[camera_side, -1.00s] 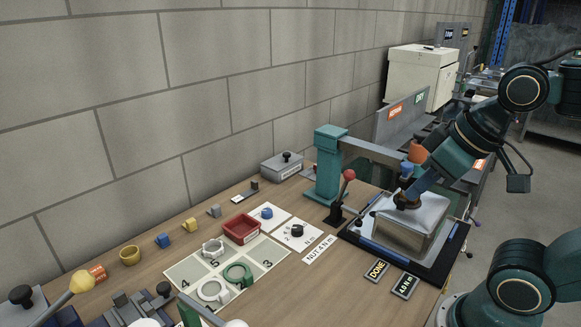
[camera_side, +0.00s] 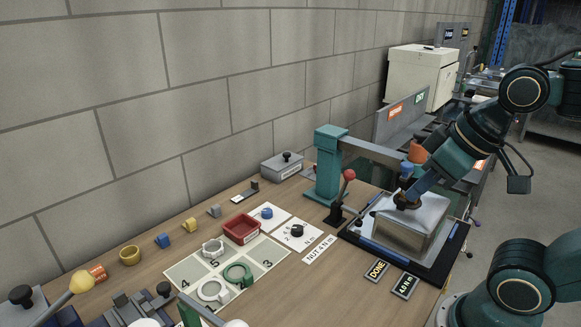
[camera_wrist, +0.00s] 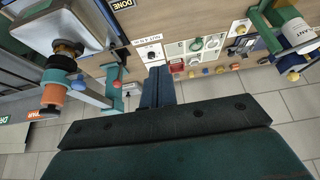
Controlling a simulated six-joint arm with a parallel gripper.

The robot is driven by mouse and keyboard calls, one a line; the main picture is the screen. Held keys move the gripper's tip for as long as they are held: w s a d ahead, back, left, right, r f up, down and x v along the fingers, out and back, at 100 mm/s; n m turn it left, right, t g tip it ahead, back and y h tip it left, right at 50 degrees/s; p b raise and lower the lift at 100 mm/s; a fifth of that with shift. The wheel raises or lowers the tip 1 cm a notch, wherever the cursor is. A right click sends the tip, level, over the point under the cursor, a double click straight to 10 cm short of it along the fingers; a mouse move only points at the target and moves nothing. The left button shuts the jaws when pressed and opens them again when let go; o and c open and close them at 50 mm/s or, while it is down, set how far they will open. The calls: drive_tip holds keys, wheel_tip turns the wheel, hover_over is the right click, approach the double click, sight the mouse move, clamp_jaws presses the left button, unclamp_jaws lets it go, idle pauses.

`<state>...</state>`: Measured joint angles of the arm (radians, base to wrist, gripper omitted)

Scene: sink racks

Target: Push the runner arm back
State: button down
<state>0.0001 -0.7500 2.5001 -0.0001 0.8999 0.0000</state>
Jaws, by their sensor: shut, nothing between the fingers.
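The runner arm (camera_side: 372,150) is a grey bar reaching right from a green post (camera_side: 327,165). At its end hangs the runner (camera_side: 416,153), with an orange top, a blue-green band and a dark lower part over a pale block-shaped workpiece (camera_side: 395,232). In the wrist view the runner (camera_wrist: 53,95) and its arm (camera_wrist: 93,97) lie left of my gripper (camera_wrist: 158,72). My gripper's dark fingers are together and empty. In the side view my gripper (camera_side: 414,192) is close beside the runner. I cannot tell whether they touch.
A red-knobbed lever (camera_side: 348,175) stands left of the workpiece. DONE (camera_side: 376,270) and 4.0 N m plates lie in front. A red tray (camera_side: 241,229) and a numbered mat (camera_side: 190,270) with rings are further left.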

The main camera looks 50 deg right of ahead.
drive_tip(key=c, duration=1.6)
unclamp_jaws()
drive_tip(key=o, duration=0.3)
drive_tip(key=shift+w+d+r, duration=0.15)
drive_tip(key=shift+r, duration=0.05)
drive_tip(key=shift+o, duration=1)
drive_tip(key=shift+w+d+r, duration=0.15)
drive_tip(key=shift+w, duration=0.05)
wheel_tip(320, 180, up, 7)
drive_tip(key=m+g, duration=0.6)
drive_tip(key=m, duration=0.3)
hover_over(407, 164)
drive_tip(key=shift+d+r, duration=0.1)
wheel_tip(407, 164, down, 14)
drive_tip(key=shift+r, duration=0.1)
